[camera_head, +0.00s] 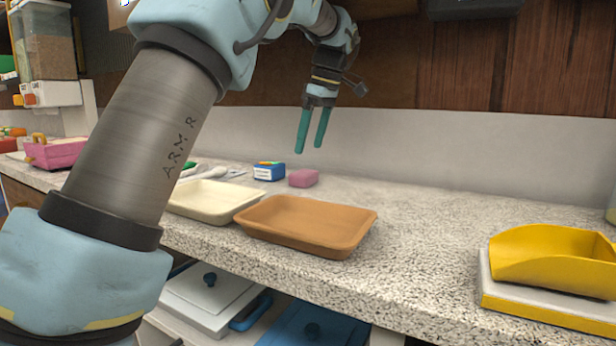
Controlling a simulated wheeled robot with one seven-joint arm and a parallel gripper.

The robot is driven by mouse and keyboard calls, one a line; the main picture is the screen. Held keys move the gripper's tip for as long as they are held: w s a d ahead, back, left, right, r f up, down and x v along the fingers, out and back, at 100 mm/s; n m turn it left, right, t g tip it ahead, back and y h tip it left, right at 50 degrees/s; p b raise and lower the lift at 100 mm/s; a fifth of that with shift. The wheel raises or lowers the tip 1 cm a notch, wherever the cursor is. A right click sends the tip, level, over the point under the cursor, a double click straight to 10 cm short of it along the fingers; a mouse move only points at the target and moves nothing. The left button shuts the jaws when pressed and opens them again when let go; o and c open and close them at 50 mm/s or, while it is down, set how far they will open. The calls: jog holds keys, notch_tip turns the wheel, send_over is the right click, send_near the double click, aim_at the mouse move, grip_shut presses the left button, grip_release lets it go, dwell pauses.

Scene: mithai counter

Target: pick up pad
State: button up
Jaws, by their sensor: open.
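A small pink block that looks like the pad (303,178) lies on the speckled counter, behind the brown tray. My gripper (312,146) hangs above and slightly behind or over it, with its two teal fingers pointing down. The fingers are apart and nothing is between them. There is a visible gap between the fingertips and the pink pad. My arm crosses the left half of the view and hides part of the counter.
A blue and white box (269,171) sits just left of the pad. A brown tray (350,216) and a cream tray (214,200) stand in front. A yellow scoop (550,258) rests on a scale at right. The counter between is clear. A wall rises behind.

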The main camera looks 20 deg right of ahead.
aim_at(304, 172)
jog(key=x, duration=0.3)
jog(key=b+x, duration=0.1)
jog(key=x, duration=0.3)
jog(key=shift+w+d+f, duration=0.1)
jog(key=shift+d+f, duration=0.1)
jog(key=shift+f, duration=0.05)
jog(key=shift+c, duration=0.2)
jog(key=c, duration=1)
jog(key=shift+c, duration=0.2)
jog(key=shift+r, duration=0.1)
